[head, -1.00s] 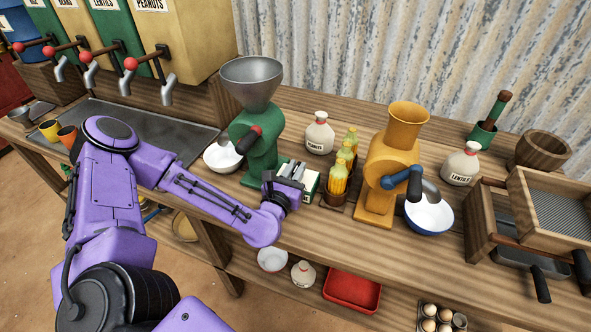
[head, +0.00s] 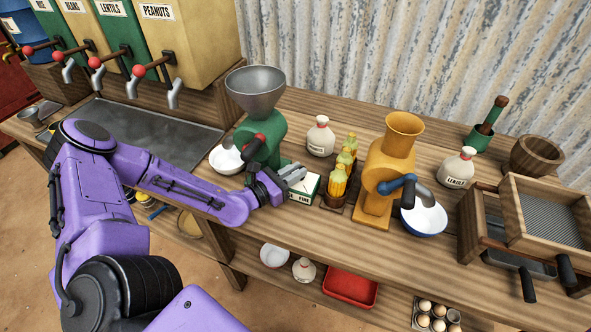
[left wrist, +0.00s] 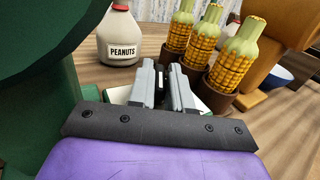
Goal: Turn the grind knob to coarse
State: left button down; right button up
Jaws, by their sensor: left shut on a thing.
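The green grinder (head: 262,139) with a grey metal hopper stands left of the middle of the bench. Beside its foot sits a small box (head: 305,190) with a white top and a green front; the word FINE reads on it. My left gripper (head: 294,173) is over the box top. In the left wrist view its two grey fingers (left wrist: 163,83) are shut on a dark upright piece, the grind knob (left wrist: 162,77), mostly hidden between them. Which way the knob points cannot be told. My right gripper is not in view.
A peanuts jar (head: 320,137) stands behind the box. Corn cobs (head: 339,179) in a holder stand close on its right, then a yellow grinder (head: 383,180). A white bowl (head: 226,161) is left of the green grinder. Bench wood in front is clear.

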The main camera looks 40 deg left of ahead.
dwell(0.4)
pick_arm(q)
jog(key=c, duration=1.1)
grip_release()
jog(key=shift+c, duration=0.2)
jog(key=shift+s+a+r, duration=0.1)
jog(key=shift+s+a, duration=0.05)
jog(key=shift+s, duration=0.1)
jog(key=p+v, duration=0.6)
jog(key=v, duration=0.3)
jog(key=shift+r, duration=0.2)
jog(key=shift+s+a+f, duration=0.15)
jog(key=shift+s+f, duration=0.05)
jog(key=shift+s, duration=0.35)
